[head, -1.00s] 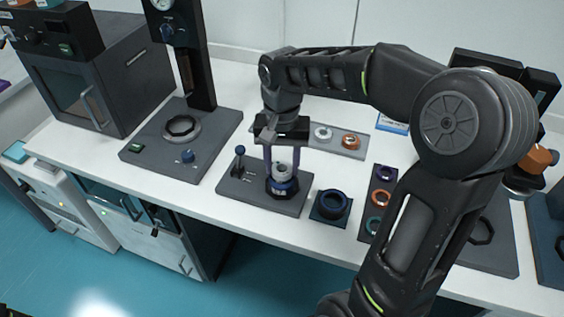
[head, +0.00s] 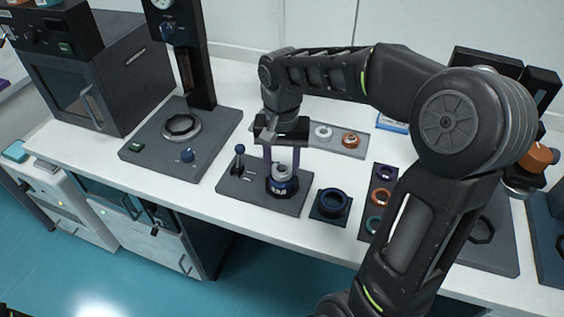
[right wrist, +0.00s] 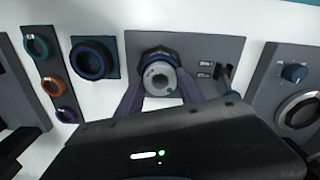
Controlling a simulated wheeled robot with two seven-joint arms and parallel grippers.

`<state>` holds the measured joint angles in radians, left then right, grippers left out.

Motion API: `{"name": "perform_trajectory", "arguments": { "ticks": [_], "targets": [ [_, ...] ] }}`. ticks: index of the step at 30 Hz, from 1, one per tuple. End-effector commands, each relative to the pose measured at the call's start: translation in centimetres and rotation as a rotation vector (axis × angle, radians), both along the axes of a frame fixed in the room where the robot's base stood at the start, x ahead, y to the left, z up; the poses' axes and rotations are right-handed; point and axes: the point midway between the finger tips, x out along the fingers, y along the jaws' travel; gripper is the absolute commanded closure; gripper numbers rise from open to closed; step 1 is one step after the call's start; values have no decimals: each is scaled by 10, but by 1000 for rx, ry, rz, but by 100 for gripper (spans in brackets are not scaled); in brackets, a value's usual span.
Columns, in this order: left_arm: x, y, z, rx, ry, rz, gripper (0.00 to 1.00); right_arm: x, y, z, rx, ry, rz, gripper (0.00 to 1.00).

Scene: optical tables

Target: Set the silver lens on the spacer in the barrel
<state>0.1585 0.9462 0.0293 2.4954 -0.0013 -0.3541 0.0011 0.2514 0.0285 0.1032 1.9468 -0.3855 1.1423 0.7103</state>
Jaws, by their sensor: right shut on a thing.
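The silver lens (head: 282,172) is between the fingers of my right gripper (head: 281,174), which is shut on it. The barrel (head: 283,188), dark with blue and white on its side, stands on a grey base plate (head: 250,190). The lens is at the barrel's mouth, upright over it; I cannot tell whether it touches anything inside. In the right wrist view the lens (right wrist: 160,79) shows between the purple fingers, with the barrel's dark rim (right wrist: 158,54) behind it. The spacer is hidden. My left gripper is not in view.
A blue ring (head: 333,202) sits on a dark pad right of the base plate. A grey tray (head: 338,149) holds a pale ring and an orange ring. A dark strip (head: 367,224) carries coloured rings. A knobbed lever (head: 239,152) stands left of the barrel.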

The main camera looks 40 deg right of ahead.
Motion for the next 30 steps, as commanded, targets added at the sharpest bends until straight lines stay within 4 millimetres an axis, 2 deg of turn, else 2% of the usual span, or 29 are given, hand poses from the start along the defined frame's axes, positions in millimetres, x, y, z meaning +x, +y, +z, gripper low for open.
{"name": "perform_trajectory", "arguments": {
  "ticks": [25, 26, 30],
  "targets": [
    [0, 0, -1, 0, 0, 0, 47, 0, 0, -2, 0, 0, 1, 96],
    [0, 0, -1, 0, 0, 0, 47, 0, 0, -2, 0, 0, 1, 55],
    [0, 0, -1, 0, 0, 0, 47, 0, 0, -2, 0, 0, 0, 43]
  ]
}}
